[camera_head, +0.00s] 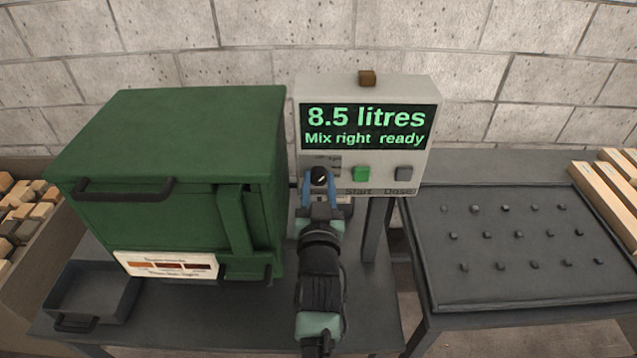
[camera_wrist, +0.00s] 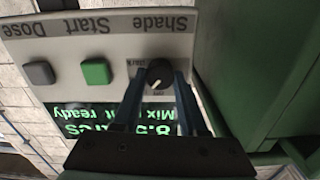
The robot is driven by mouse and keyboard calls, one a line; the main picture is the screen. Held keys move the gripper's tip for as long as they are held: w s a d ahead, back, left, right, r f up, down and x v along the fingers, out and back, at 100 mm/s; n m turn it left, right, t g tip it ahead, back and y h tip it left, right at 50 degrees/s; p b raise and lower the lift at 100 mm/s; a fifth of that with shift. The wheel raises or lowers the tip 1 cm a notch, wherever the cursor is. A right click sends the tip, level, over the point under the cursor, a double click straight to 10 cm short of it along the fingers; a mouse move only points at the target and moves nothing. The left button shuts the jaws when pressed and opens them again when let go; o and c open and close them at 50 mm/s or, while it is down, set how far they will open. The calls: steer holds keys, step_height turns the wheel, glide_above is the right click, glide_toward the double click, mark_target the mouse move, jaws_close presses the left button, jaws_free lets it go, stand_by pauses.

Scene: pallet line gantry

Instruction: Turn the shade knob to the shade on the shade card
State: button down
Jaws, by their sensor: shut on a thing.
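The shade knob (camera_head: 320,177) is a small black dial with a pale pointer line, low on the left of the pale control box (camera_head: 428,165). My gripper (camera_head: 319,188) is shut on it. In the wrist view, upside down, the knob (camera_wrist: 159,74) sits between the two blue fingers of my gripper (camera_wrist: 161,76), under the word Shade. Its pointer slants to lower left there. A white card (camera_head: 166,265) with orange to dark brown swatches is on the green cabinet's front; its lettering is too small to read. The screen (camera_head: 367,127) reads "8.5 litres, Mix right ready".
A green Start button (camera_head: 361,174) and a grey Dose button (camera_head: 404,173) are right of the knob. The green cabinet (camera_head: 170,130) stands close at left. A dark tray (camera_head: 92,290) is at lower left. A studded dark tray (camera_head: 520,290) lies at right.

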stand_by(0.4)
steer(key=shift+c, duration=2.2)
jaws_free()
steer(key=s, duration=1.3)
steer(key=shift+b, duration=0.45)
